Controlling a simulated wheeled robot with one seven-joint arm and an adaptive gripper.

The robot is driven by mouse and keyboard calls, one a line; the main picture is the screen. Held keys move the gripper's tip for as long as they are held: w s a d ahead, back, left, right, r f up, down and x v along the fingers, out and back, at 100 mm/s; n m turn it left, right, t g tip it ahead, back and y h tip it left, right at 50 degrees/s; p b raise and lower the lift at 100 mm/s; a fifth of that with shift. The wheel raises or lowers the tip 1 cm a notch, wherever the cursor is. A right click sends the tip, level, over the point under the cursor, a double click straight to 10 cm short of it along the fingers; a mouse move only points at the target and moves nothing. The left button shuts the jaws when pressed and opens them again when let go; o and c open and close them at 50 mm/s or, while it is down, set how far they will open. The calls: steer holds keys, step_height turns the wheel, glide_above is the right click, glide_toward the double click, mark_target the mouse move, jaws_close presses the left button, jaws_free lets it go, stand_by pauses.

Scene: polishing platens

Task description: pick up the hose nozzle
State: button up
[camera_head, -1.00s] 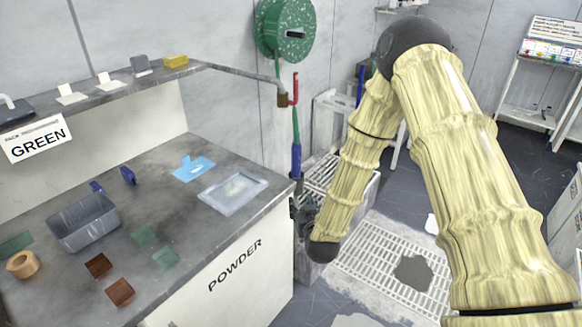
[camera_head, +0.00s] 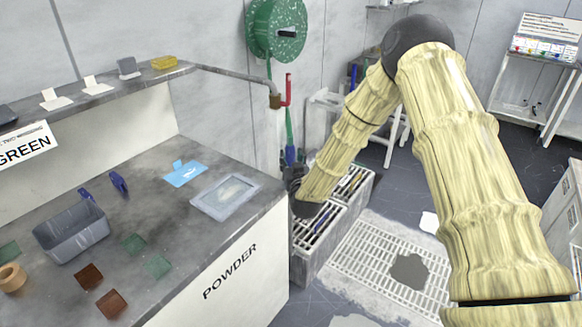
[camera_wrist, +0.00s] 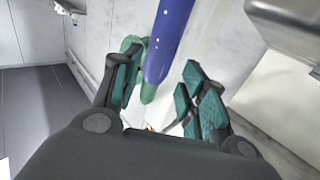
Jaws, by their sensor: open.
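The hose nozzle (camera_head: 290,154) is blue and hangs upright on a green hose by the wall, just past the bench's right end. In the wrist view the blue nozzle (camera_wrist: 168,42) runs down from the top, with a green end that shows between the fingers. My gripper (camera_wrist: 160,88) is open, its teal-padded fingers spread to the left and right of the nozzle's lower end. I cannot tell whether either finger touches it. In the head view my gripper (camera_head: 293,172) is dark and partly hidden beside the bench corner, just below the nozzle.
The grey POWDER bench (camera_head: 150,235) with a tray and tub is close on the left. A red-handled tap (camera_head: 287,90) and green hose reel (camera_head: 277,30) are above. A slotted bin (camera_head: 325,225) stands below my wrist, beside a floor grate (camera_head: 365,265).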

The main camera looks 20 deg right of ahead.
mark_target(291, 154)
steer(key=shift+w+d+p, duration=0.2)
steer(key=shift+w+p, duration=0.05)
steer(key=shift+w, duration=0.75)
steer(key=shift+w+d+p, duration=0.2)
steer(key=shift+w+p, duration=0.05)
steer(key=shift+w, duration=0.75)
jaws_close()
